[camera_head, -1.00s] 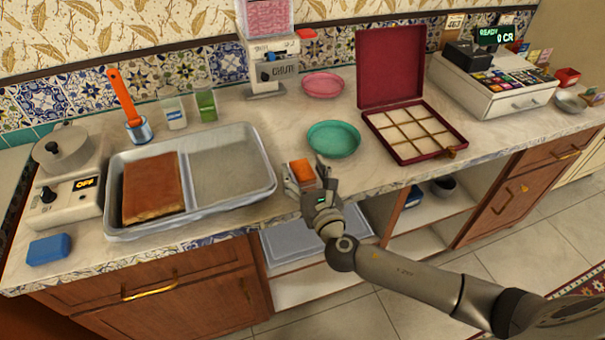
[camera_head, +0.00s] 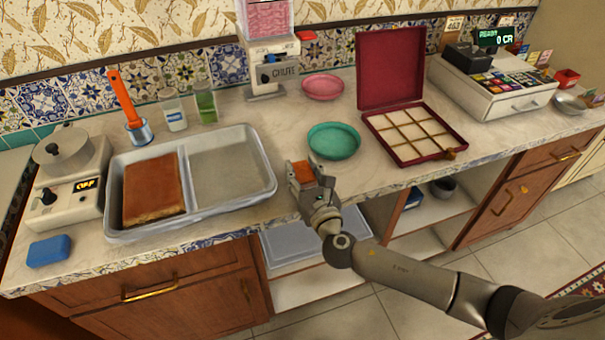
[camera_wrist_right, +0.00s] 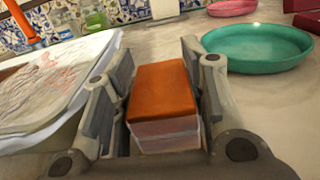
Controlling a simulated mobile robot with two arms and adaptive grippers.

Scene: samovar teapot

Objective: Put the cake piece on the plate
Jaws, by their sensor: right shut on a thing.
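The cake piece (camera_head: 303,173) is a small block with an orange-brown top and pale layered sides. My right gripper (camera_head: 311,178) is shut on it, one finger on each side. In the right wrist view the cake piece (camera_wrist_right: 163,100) sits upright between the fingers; I cannot tell whether its underside touches the counter. A teal plate (camera_head: 334,141) lies empty on the counter, just beyond and to the right of the gripper; it also shows in the right wrist view (camera_wrist_right: 257,47). A pink plate (camera_head: 323,87) lies farther back. My left gripper is not in view.
A metal tray (camera_head: 230,170) with a large brown cake slab (camera_head: 153,189) stands to the left of the gripper. An open dark red box (camera_head: 412,131) with compartments stands right of the teal plate. The counter's front edge is close below the gripper.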

